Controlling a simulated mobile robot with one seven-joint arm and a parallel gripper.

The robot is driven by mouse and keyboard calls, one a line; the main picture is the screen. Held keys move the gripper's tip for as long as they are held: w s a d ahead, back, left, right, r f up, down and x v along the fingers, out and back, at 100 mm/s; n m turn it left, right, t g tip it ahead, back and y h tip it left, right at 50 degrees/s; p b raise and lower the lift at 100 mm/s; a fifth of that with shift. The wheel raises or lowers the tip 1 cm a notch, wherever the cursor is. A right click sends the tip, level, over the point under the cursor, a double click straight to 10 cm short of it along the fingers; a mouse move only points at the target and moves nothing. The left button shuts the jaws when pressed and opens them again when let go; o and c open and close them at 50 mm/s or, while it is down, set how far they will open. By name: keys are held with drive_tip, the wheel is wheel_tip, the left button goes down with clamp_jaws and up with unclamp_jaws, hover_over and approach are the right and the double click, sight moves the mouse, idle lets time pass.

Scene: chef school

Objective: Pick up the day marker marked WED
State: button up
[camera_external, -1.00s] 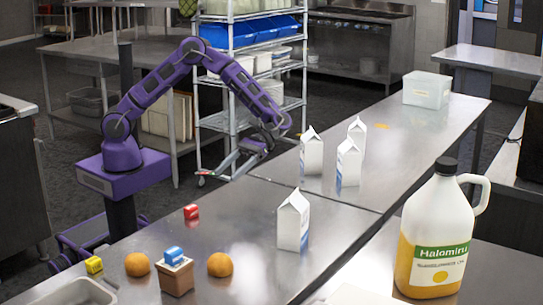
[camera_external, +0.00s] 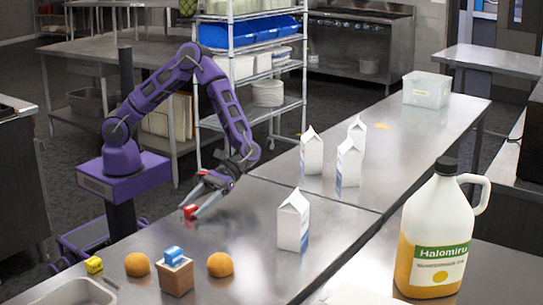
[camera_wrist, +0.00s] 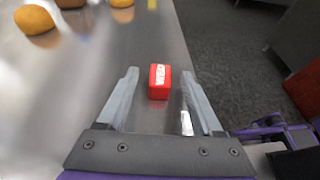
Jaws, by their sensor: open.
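A small red block (camera_external: 190,211) lies on the steel counter near its left edge. In the wrist view the red block (camera_wrist: 159,81) carries white lettering that starts with a W; the rest is too blurred to read surely. My gripper (camera_external: 189,209) reaches down at it, open. In the wrist view my gripper (camera_wrist: 160,75) has one finger on each side of the block, with gaps on both sides. A blue marker (camera_external: 173,255) sits on a brown box (camera_external: 175,277), and a yellow marker (camera_external: 94,265) lies at the far left; their lettering is not readable.
Two orange round things (camera_external: 137,264) (camera_external: 220,264) flank the brown box. A large jug (camera_external: 435,235) is at front right. The counter around the red block is clear.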

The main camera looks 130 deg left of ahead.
drive_tip(key=shift+d+f, duration=0.2)
drive_tip(key=shift+d, duration=0.3)
clamp_jaws()
